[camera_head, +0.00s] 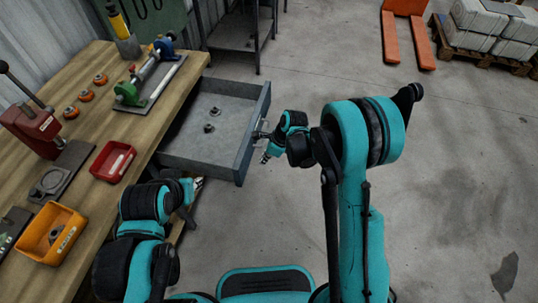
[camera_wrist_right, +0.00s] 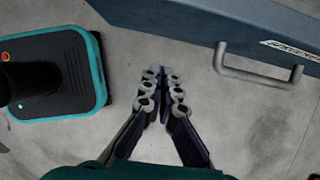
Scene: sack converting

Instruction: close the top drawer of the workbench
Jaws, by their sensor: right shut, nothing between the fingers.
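The top drawer (camera_head: 232,92) of the workbench (camera_head: 192,68) is pulled out, a grey-blue tray with its front panel facing right in the head view. In the right wrist view its front (camera_wrist_right: 215,20) and bar handle (camera_wrist_right: 258,80) show at the upper right. My right gripper (camera_head: 265,156) is just outside the drawer front; in the wrist view its fingers (camera_wrist_right: 162,78) are shut, empty, and lie left of the handle, apart from it. My left gripper (camera_head: 198,184) is by the bench edge, near the drawer's near side; its finger state is unclear.
Small dark parts (camera_head: 211,120) lie in the drawer. The bench top carries a red bin (camera_head: 113,161), an orange bin (camera_head: 50,233), a red press (camera_head: 32,128) and a green-and-blue fixture (camera_head: 148,75). Open concrete floor lies right of the drawer. A pallet with sacks (camera_head: 490,25) stands far off.

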